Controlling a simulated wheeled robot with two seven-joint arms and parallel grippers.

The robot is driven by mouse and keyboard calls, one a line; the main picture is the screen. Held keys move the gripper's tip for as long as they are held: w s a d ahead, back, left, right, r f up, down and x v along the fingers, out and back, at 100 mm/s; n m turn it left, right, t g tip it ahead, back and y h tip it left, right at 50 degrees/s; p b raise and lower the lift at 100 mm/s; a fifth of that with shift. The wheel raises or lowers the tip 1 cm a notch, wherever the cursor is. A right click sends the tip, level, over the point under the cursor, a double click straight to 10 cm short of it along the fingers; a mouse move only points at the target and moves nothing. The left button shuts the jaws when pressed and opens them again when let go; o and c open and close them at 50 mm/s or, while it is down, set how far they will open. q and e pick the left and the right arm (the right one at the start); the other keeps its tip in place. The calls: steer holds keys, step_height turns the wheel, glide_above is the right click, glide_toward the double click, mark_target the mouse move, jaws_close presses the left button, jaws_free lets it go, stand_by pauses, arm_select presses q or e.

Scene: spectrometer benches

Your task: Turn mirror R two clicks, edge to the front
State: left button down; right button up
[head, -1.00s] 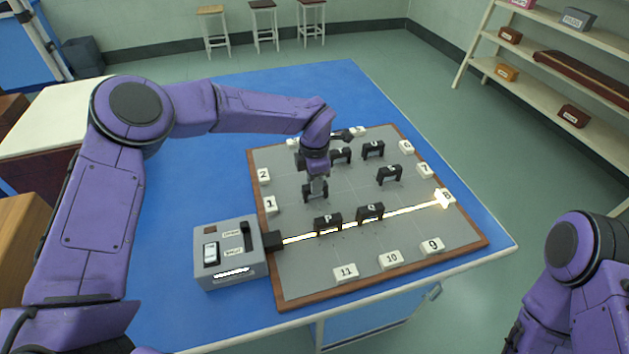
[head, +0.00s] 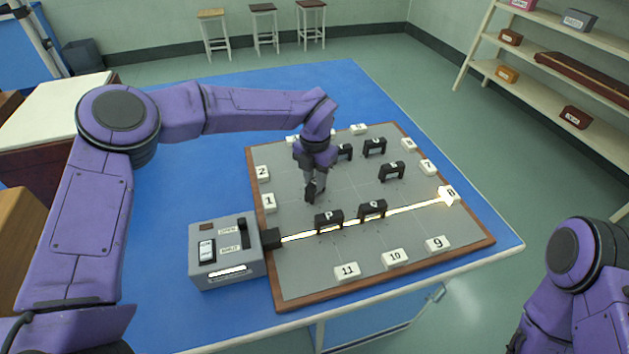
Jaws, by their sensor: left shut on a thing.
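My left gripper (head: 313,192) points down over the left middle of the grey board (head: 300,268). It is shut on a small dark mirror block (head: 311,196), which stands nearly edge-on to me; its letter is too small to read. Two dark mirrors, P (head: 328,221) and Q (head: 372,210), stand in front of it, by the bright beam. Three more dark mirrors (head: 391,171) (head: 375,146) (head: 344,152) stand farther back, their letters unclear; the last is partly hidden by my gripper. My right gripper is out of view.
A grey lamp box (head: 228,255) with switches stands at the board's front left. Its beam runs to the lit block 8 (head: 449,194). White numbered blocks, such as 11 (head: 347,272) and 1 (head: 269,203), line the board's edges. The blue table is clear around the left side.

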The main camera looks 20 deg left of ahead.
arm_select(q)
steer(key=n+b, duration=0.1)
steer(key=n, duration=0.1)
steer(key=n+b, duration=0.1)
steer(key=n, duration=0.1)
steer(key=shift+s+f+n, duration=0.1)
steer(key=shift+f+n, duration=0.2)
steer(key=shift+f, duration=0.05)
steer(key=shift+r+n+b, duration=0.1)
steer(key=shift+n+b, duration=1.6)
steer(key=shift+n, duration=0.9)
steer(key=c, duration=1.1)
jaws_free()
steer(key=shift+o, duration=0.9)
steer(key=shift+w, duration=0.2)
step_height(320, 180, up, 11)
steer(key=shift+f, duration=0.2)
steer(key=shift+a+f, duration=0.1)
